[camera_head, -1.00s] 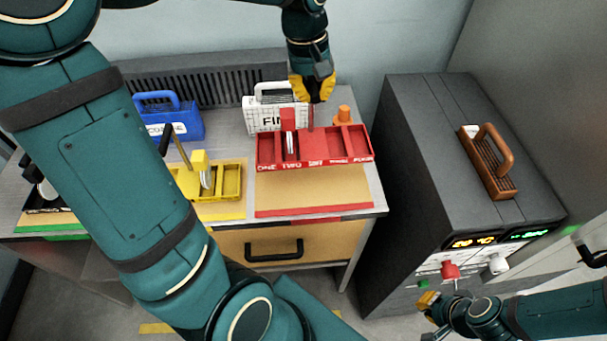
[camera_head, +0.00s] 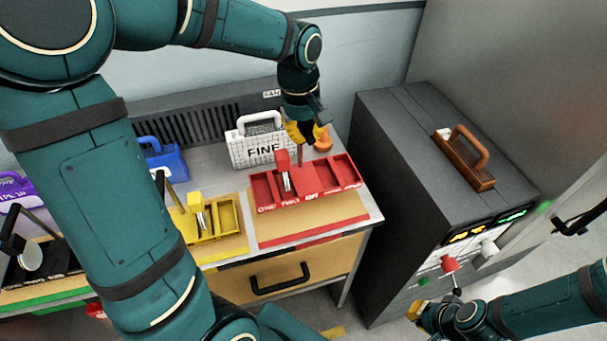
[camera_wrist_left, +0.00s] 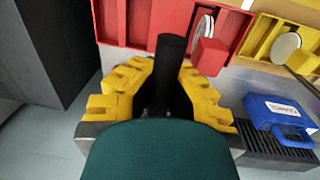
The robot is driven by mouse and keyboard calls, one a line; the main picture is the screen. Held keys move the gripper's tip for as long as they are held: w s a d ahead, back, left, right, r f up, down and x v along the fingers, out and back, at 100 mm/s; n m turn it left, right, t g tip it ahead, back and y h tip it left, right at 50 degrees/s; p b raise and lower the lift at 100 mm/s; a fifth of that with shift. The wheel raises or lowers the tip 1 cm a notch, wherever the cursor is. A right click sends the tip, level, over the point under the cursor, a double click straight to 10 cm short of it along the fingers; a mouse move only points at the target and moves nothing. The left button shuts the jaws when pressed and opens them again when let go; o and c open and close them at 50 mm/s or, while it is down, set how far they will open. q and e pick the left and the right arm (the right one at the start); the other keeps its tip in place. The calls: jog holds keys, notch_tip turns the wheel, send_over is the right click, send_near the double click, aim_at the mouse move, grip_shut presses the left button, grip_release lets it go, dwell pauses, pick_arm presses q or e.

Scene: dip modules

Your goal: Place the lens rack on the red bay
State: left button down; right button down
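The lens rack (camera_head: 318,192) is a long red tray with dividers, a red block, a pale disc and an upright post. My left gripper (camera_head: 304,140) is shut on the post, seen as a dark rod between the yellow fingers (camera_wrist_left: 170,85) in the left wrist view. The red bay (camera_head: 315,231) is a tan pad with a red front strip. The rack is over its rear part and hides it; I cannot tell whether they touch. The tray also shows in the left wrist view (camera_wrist_left: 128,28). My right gripper (camera_head: 420,310) is low at right, away from the rack, its fingers unclear.
A yellow rack (camera_head: 226,216) stands left of the bay. A black rack (camera_head: 50,258), a blue case (camera_head: 170,165) and a white FINE case (camera_head: 262,148) are also on the table. A dark cabinet (camera_head: 410,160) stands right.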

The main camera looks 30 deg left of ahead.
pick_arm(q)
jog(key=b, duration=0.1)
send_over(305, 176)
jog(key=shift+f, duration=3.6)
jog(key=c, duration=1.1)
grip_release()
jog(key=shift+c, duration=0.2)
jog(key=r, duration=0.4)
jog(key=r+p, duration=0.1)
jog(key=r, duration=0.3)
jog(key=s+r+p, duration=0.1)
jog(key=r, duration=0.3)
jog(key=shift+a, duration=0.35)
